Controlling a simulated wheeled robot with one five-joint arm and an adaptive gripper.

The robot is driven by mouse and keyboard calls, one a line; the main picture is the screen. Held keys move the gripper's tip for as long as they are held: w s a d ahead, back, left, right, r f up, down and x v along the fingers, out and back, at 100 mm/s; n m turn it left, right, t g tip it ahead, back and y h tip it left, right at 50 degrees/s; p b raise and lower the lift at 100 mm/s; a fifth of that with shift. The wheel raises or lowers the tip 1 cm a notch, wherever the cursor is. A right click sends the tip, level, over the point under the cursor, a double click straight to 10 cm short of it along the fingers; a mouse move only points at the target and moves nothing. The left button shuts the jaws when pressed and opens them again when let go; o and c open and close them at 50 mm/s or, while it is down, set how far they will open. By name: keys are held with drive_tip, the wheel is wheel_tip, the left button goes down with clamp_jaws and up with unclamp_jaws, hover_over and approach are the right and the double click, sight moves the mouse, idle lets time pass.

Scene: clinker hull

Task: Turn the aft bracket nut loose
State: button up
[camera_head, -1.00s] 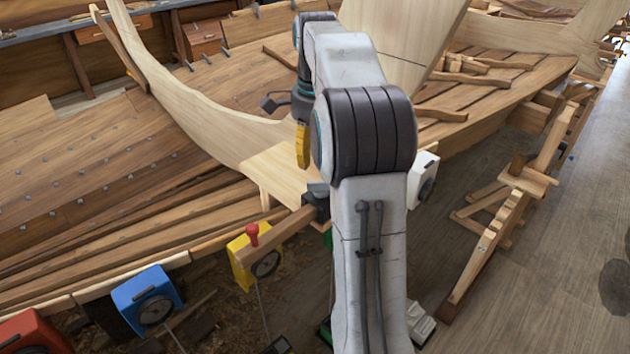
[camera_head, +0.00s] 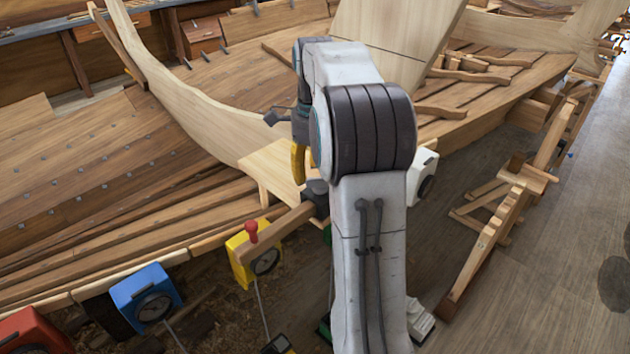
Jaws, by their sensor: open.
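My gripper (camera_head: 303,178) hangs from the dark wrist at the middle of the view, partly behind my own arm. A yellow part of it points down beside a pale wooden board (camera_head: 268,165) on the hull. The gripper is open. Just below it is a dark grey rounded piece (camera_head: 316,192) at the end of a wooden bar (camera_head: 278,232); I cannot tell whether they touch. I cannot make out the aft bracket nut. It may be hidden behind my gripper or arm.
A yellow box (camera_head: 240,250) with a red knob and a blue box (camera_head: 135,287) with a dial stand along the hull's lower edge. A red box (camera_head: 30,330) is at lower left, and a white box (camera_head: 428,170) right of my arm. A wooden trestle (camera_head: 500,220) stands on open floor (camera_head: 560,250).

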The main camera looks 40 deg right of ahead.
drive_tip(key=shift+f, duration=1.3)
drive_tip(key=shift+o, duration=0.3)
clamp_jaws()
